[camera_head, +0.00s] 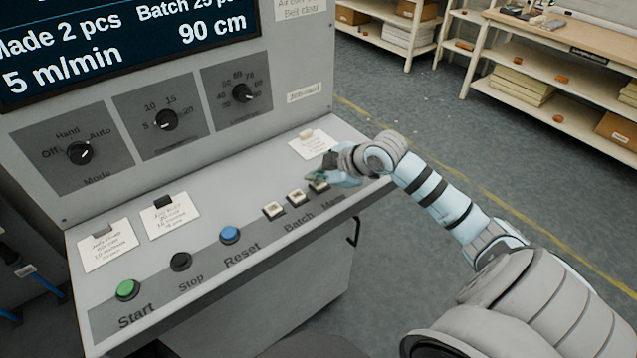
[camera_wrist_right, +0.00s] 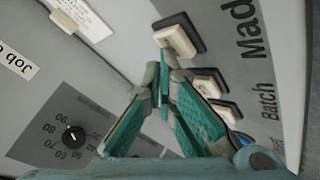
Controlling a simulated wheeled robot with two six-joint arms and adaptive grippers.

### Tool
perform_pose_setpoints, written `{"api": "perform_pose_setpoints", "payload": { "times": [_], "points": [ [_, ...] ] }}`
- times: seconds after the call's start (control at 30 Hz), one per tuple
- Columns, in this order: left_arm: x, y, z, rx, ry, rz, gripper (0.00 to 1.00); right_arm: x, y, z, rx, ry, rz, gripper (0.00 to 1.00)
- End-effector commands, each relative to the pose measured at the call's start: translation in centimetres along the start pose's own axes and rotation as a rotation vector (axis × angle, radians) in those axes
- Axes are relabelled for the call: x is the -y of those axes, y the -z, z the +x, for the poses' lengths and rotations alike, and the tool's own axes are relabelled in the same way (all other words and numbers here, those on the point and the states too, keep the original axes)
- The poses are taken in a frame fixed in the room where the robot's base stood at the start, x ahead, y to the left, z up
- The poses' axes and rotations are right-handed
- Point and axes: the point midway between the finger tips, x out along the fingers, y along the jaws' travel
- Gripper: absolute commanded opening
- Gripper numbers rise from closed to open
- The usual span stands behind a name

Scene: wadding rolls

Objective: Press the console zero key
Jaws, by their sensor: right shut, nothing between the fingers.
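The grey console (camera_head: 200,265) has three pale keys in a row. The key by the "Made" label (camera_head: 318,186) is the far one, and it shows large in the right wrist view (camera_wrist_right: 175,40). Two keys by the "Batch" label (camera_head: 285,203) sit nearer. I cannot read a zero mark on any key. My right gripper (camera_head: 326,172) is shut and empty, its tips (camera_wrist_right: 163,75) just beside the "Made" key. I cannot tell whether they touch it. The display (camera_head: 110,40) reads "Made 2 pcs". My left gripper is out of view.
A blue Reset button (camera_head: 230,235), black Stop button (camera_head: 181,261) and green Start button (camera_head: 127,290) line the front. Cards (camera_head: 107,245) lie on the panel. Rotary knobs (camera_head: 166,120) sit on the upright face. Shelves (camera_head: 560,85) stand beyond open floor.

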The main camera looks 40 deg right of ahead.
Motion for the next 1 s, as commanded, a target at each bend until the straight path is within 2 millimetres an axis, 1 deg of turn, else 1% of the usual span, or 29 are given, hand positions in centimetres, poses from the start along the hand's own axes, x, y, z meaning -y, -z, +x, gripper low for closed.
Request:
{"api": "perform_pose_setpoints", "payload": {
  "times": [0.77, 1.0],
  "points": [
    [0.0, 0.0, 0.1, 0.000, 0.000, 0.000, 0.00, 0.3, -0.3, 0.4, 0.001, 0.001, 0.000, 0.00],
    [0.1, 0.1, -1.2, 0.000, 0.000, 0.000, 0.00, -0.3, 0.2, -0.4, 0.001, 0.001, 0.000, 0.00]
  ]
}}
